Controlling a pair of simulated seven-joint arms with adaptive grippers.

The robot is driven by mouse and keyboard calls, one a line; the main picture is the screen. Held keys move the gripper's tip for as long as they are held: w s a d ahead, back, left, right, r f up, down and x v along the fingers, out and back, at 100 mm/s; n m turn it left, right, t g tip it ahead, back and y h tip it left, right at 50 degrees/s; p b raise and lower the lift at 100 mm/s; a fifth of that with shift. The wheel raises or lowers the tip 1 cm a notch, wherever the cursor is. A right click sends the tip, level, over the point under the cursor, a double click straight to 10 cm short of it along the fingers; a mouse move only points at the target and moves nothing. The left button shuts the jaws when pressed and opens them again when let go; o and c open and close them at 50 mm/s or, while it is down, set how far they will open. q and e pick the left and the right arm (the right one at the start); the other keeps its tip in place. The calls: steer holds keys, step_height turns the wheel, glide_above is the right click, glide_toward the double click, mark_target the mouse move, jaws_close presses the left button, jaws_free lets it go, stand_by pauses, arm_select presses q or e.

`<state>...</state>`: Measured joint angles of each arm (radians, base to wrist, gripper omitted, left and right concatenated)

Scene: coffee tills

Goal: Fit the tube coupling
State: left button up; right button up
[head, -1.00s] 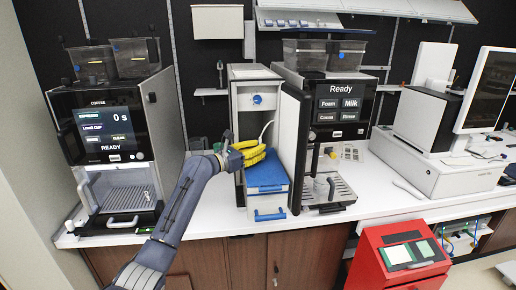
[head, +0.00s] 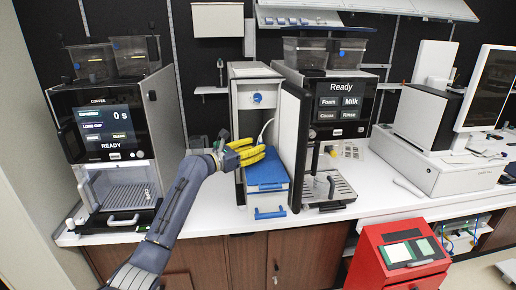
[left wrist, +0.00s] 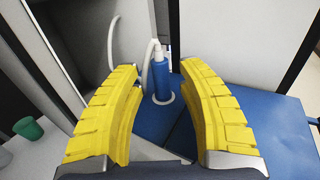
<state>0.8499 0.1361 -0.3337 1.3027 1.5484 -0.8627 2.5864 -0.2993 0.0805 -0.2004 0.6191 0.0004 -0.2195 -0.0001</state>
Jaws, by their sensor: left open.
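My left gripper (head: 261,152) has yellow fingers. It is open and empty at the opening of the white cabinet (head: 236,120) between the two coffee machines. In the left wrist view a blue cylindrical tube coupling (left wrist: 161,78) stands upright at a white ring (left wrist: 170,100) on a blue surface (left wrist: 186,137). It appears between and beyond my spread fingers, with no visible contact. A white tube (left wrist: 148,52) bends down beside the coupling's top. The tube also shows in the head view (head: 265,128), but the fingers hide the coupling there. My right gripper is not seen.
A blue-topped box (head: 268,180) fills the cabinet's lower part. A green cup (left wrist: 29,128) stands left of the cabinet. The white counter (head: 205,218) is clear in front.

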arm_select(q)
steer(key=v, duration=1)
steer(key=shift+a, duration=0.15)
